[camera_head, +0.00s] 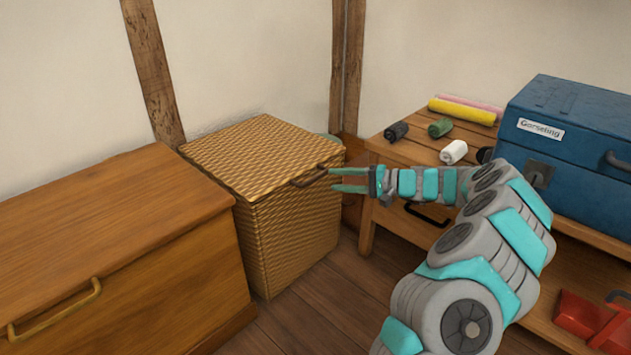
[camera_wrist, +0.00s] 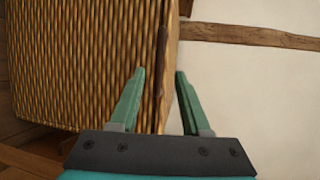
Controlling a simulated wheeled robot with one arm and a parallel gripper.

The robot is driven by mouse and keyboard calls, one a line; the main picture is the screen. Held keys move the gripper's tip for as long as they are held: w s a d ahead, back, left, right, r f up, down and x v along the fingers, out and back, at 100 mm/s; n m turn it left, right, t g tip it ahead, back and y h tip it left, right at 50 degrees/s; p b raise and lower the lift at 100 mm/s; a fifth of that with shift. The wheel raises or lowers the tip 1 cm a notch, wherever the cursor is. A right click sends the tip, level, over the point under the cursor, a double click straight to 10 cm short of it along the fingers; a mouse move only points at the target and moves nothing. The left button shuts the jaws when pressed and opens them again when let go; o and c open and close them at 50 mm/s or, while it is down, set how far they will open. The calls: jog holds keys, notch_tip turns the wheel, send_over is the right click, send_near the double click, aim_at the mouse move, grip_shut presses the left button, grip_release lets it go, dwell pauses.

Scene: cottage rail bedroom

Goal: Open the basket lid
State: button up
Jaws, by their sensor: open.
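The woven wicker basket (camera_head: 290,235) stands against the wall corner, with its flat lid (camera_head: 250,150) lying closed on top. A dark curved handle (camera_head: 309,179) sits at the lid's front edge. My gripper (camera_head: 331,180) is open and empty, at lid height just right of the handle, its fingers pointing left towards it. In the wrist view, the wicker side (camera_wrist: 75,60) fills the left. My open gripper (camera_wrist: 160,72) has one finger over the wicker side and the other over the wall, with the lid edge between them in the picture. Contact cannot be told.
A wooden chest (camera_head: 110,250) stands left of the basket. A wooden shelf unit (camera_head: 400,150) at right carries a blue toolbox (camera_head: 570,125) and several rolls. A red object (camera_head: 590,320) lies on its lower shelf. Bare floor (camera_head: 320,305) shows in front of the basket.

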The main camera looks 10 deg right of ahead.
aim_at(315, 178)
jog(key=b+x, duration=0.1)
jog(key=x, duration=0.6)
jog(key=shift+w+a+f, duration=0.15)
jog(key=shift+w+f, duration=0.05)
jog(key=shift+w, duration=0.15)
jog(key=shift+c, duration=0.2)
grip_shut()
dwell(1.0)
